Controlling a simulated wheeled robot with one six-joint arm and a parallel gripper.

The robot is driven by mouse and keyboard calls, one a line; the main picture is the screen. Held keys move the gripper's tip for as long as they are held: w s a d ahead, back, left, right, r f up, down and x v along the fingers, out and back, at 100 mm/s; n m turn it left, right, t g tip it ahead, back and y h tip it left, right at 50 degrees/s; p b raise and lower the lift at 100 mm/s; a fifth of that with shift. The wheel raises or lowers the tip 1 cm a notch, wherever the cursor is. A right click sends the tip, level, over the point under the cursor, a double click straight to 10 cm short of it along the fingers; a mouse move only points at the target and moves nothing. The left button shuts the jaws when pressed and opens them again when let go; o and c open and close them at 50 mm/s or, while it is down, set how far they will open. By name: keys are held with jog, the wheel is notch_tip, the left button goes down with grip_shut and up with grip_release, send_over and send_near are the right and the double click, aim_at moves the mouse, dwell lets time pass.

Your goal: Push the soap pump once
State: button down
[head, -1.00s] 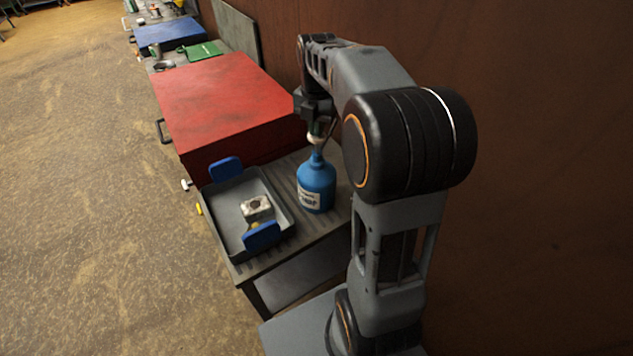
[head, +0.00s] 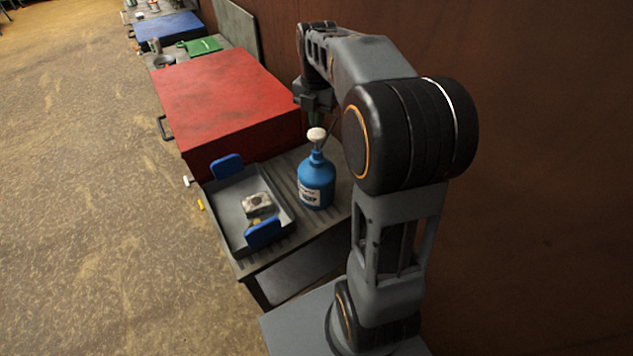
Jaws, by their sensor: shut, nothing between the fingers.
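The soap pump is a blue bottle (head: 316,184) with a white label and a pale pump head (head: 317,134) on a thin neck. It stands upright on the grey slatted bench. My gripper (head: 316,119) points down behind and above the pump head. Its fingertips are small and partly hidden by the pump head; they look shut and empty. I cannot tell from this view whether they touch the head, but the whole pump head shows in front of them.
A grey tray (head: 226,226) with blue handles, holding a soap-like block (head: 258,204), stands left of the bottle. A large red box (head: 220,100) is behind. The brown wall (head: 550,180) is close on the right. Open floor (head: 80,200) lies to the left.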

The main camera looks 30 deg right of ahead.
jog(key=shift+r, duration=0.1)
notch_tip(320, 180, up, 6)
jog(key=p, duration=0.5)
dwell(0.4)
